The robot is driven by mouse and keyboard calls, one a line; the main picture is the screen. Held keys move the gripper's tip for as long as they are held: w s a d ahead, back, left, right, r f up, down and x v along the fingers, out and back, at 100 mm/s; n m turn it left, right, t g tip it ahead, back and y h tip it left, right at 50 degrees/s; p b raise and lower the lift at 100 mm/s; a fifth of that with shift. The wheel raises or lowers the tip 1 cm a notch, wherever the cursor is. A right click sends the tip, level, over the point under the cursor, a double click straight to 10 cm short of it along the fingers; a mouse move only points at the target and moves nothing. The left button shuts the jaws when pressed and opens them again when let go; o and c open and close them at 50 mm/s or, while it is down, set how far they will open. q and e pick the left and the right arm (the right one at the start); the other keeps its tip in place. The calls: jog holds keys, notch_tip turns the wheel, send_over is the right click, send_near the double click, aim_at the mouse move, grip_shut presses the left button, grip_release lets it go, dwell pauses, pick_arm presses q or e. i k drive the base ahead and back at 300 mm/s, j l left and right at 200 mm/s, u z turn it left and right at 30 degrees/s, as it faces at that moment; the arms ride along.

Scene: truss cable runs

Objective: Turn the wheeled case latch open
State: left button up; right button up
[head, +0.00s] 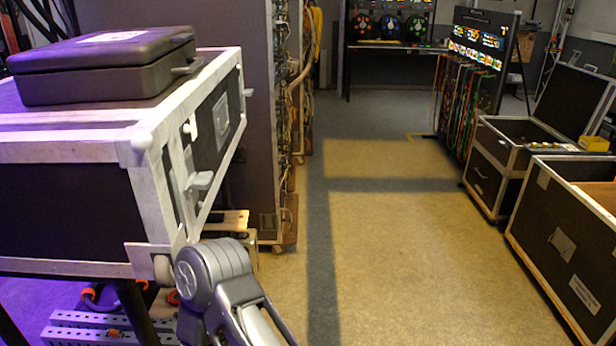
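A black case with pale metal edging (65,215) stands raised at the left. Its right side carries a pale lever-like fitting (200,181), a small knob-like fitting (190,128) and a recessed plate (221,120). A small pale wheel or round corner piece (162,268) shows at its lower front corner. I cannot tell which fitting is the latch, or whether it is turned. A grey link of one of my arms reaches up from the bottom, close to that lower corner. No gripper fingers of mine show in this view.
A closed dark box (100,68) lies on top of the black case. A tall rack with cables (285,90) stands behind it. At the right are an open case (500,150) and a nearer open-topped case (560,235). The middle floor (410,260) is clear.

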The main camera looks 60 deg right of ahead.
aim_at(202, 182)
jog(key=z, duration=1.35)
jog(key=i+l+u, duration=0.3)
jog(key=l, duration=1.3)
jog(key=l+u, duration=0.35)
jog(key=l, duration=1.25)
